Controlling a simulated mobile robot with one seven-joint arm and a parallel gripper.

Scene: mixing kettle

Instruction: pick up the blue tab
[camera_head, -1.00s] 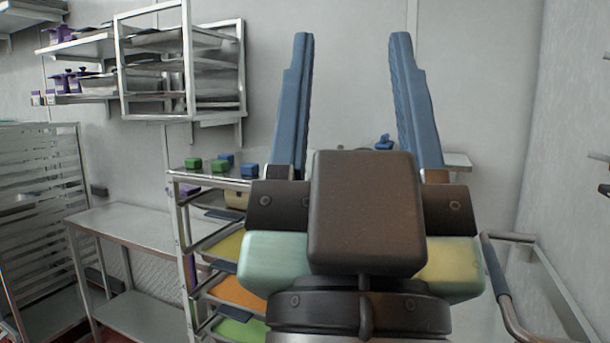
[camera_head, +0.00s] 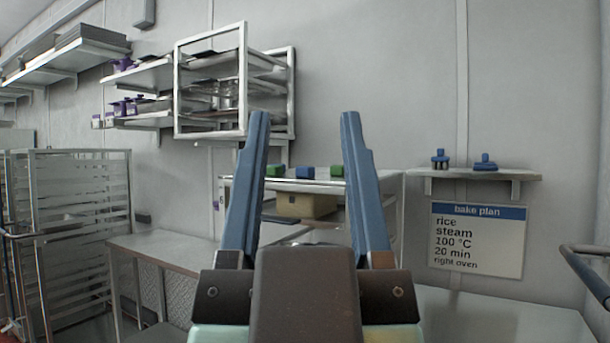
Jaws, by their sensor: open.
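A small blue block (camera_head: 305,172), which may be the blue tab, sits on the top of a metal rack (camera_head: 325,186). A green block (camera_head: 336,170) is to its right and another green block (camera_head: 275,170) to its left, partly behind my left finger. My gripper (camera_head: 304,118) is open and empty, its two long blue fingers pointing up and away. In the picture the blue block shows between the fingers, beyond them. Part of the rack top is hidden by my fingers.
A wall shelf (camera_head: 520,176) at right holds two blue-and-dark items (camera_head: 440,159) (camera_head: 485,162). Below hangs a bake plan sign (camera_head: 477,240). A yellowish box (camera_head: 306,205) is under the rack top. A steel table (camera_head: 165,250) and slatted rack (camera_head: 80,235) stand left.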

